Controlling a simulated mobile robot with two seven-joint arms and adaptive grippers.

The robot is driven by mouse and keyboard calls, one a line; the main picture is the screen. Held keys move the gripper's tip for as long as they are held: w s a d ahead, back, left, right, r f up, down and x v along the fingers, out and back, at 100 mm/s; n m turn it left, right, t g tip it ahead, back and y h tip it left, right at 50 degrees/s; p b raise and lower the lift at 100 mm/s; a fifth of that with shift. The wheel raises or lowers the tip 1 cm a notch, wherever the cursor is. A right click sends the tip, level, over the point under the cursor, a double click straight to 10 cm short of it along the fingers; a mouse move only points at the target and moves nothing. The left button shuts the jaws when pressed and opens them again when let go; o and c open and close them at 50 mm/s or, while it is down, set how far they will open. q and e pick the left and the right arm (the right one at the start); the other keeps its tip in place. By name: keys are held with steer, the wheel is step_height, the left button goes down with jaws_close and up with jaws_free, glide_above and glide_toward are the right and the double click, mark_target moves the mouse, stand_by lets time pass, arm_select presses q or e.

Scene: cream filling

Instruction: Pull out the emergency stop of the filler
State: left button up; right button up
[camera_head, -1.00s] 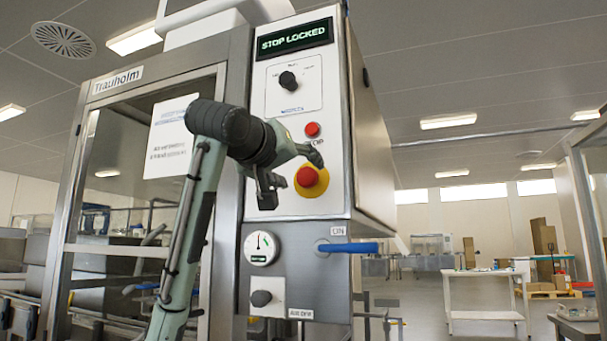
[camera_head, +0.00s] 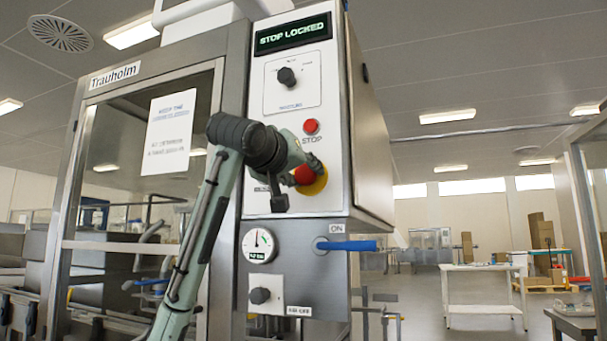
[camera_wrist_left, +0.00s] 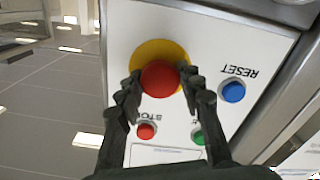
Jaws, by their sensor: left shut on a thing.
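The emergency stop is a red mushroom button (camera_head: 304,174) on a yellow disc (camera_head: 318,186), low on the filler's white control panel (camera_head: 285,107). In the left wrist view the red button (camera_wrist_left: 160,79) sits between the two dark fingers of my left gripper (camera_wrist_left: 161,86), which is closed on its sides. The yellow disc (camera_wrist_left: 158,52) shows behind it. In the head view my left gripper (camera_head: 303,173) covers part of the button. The display (camera_head: 293,35) above reads "STOP LOCKED". My right gripper is not in view.
Near the stop are a small red STOP button (camera_head: 311,127), a green button (camera_wrist_left: 198,134) and a blue RESET button (camera_wrist_left: 232,91). Below the panel are a gauge (camera_head: 257,245), a blue lever (camera_head: 347,246) and a knob (camera_head: 260,296). A glazed door frame stands left.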

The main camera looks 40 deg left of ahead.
arm_select(q)
jaws_close()
steer(key=shift+s+d, duration=0.15)
steer(key=shift+s, duration=0.4)
steer(key=shift+f, duration=0.1)
steer(key=o, duration=0.8)
jaws_free()
steer(key=shift+s, duration=0.1)
steer(key=shift+o, duration=1.4)
steer(key=shift+s, duration=0.1)
steer(key=v, duration=1.2)
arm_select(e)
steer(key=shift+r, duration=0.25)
